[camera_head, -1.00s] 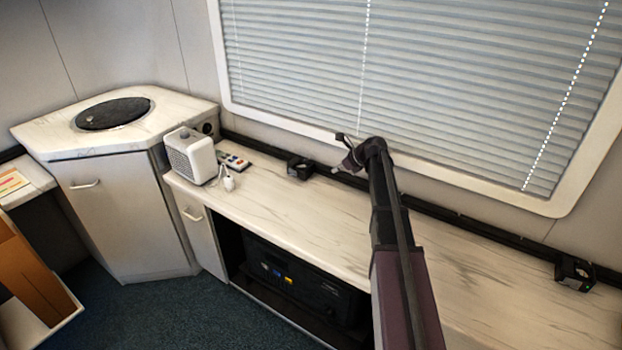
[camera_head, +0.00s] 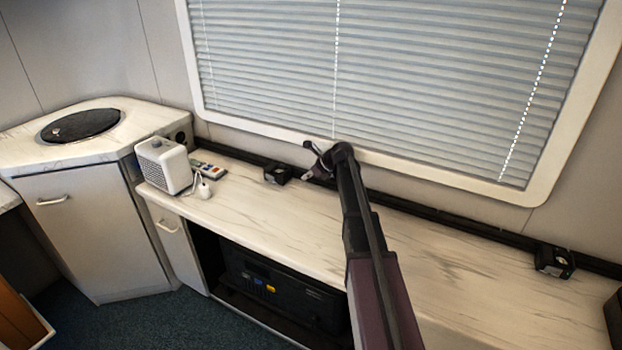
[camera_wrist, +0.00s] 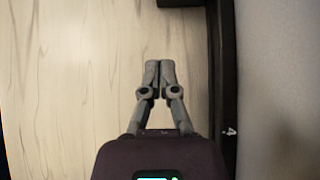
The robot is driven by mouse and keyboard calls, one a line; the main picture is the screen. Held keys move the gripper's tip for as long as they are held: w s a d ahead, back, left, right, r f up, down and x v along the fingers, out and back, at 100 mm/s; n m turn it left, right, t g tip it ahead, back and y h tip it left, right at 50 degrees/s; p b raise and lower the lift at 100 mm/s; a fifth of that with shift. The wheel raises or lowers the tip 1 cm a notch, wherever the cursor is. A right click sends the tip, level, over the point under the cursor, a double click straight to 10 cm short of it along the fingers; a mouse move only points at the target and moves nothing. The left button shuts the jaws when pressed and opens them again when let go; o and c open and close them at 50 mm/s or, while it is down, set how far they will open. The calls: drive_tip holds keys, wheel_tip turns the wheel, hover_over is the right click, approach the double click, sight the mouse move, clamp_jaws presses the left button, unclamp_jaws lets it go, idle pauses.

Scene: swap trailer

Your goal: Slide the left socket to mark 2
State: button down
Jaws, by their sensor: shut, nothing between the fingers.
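The left socket (camera_head: 277,174) is a small black block on the black rail (camera_head: 440,219) along the back of the counter. A second black socket (camera_head: 554,261) sits farther right on the same rail. My gripper (camera_head: 308,175) is just right of the left socket, apart from it. In the wrist view my gripper (camera_wrist: 160,66) has its fingertips together and empty above the counter. A black edge, probably the left socket (camera_wrist: 180,3), shows at the top, beyond the fingertips. The rail (camera_wrist: 228,70) runs along the right, with a white mark resembling a 4 (camera_wrist: 230,131). Mark 2 cannot be made out.
A white heater-like box (camera_head: 164,165), a remote (camera_head: 208,169) and a small white item (camera_head: 204,190) stand on the counter (camera_head: 290,215), left of the left socket. Blinds (camera_head: 380,90) hang behind. The counter between the sockets is clear apart from my arm above it.

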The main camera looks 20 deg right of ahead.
sight(284, 182)
drive_tip(key=b+x, duration=0.3)
drive_tip(key=x, duration=0.3)
drive_tip(key=shift+b, duration=0.4)
drive_tip(key=shift+w+a+r, duration=0.1)
drive_tip(key=shift+w+a, duration=0.8)
drive_tip(key=shift+w, duration=0.2)
drive_tip(key=shift+w+a, duration=0.4)
drive_tip(key=shift+d, duration=0.1)
